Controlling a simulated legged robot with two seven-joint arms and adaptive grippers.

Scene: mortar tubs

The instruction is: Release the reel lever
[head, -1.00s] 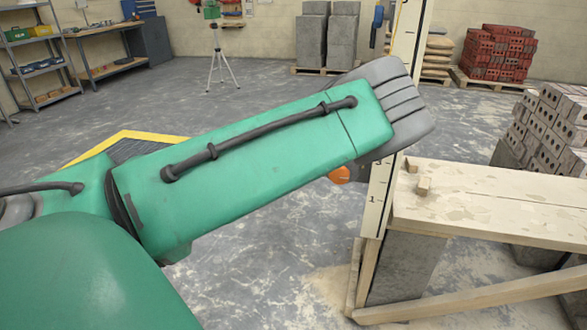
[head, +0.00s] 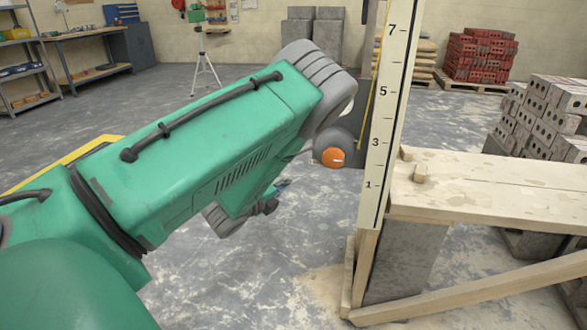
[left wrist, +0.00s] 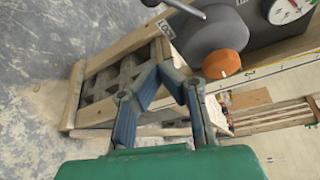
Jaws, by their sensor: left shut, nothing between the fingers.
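The reel is a grey housing with an orange knob. In the head view the orange knob (head: 333,157) shows beside the tall marked board (head: 387,110). In the left wrist view the grey housing (left wrist: 205,38) and orange knob (left wrist: 221,64) are close, at upper right. My left gripper (left wrist: 165,72), with blue fingers, is shut and empty, below and left of the knob, apart from the lever. In the head view my left gripper (head: 282,186) is mostly hidden behind my green forearm.
A wooden plank bench (head: 490,195) on a grey block stands at right, with a diagonal brace below. Grey bricks (head: 550,115) are stacked behind it. A round gauge (left wrist: 288,10) sits by the reel. The floor around my arm is open.

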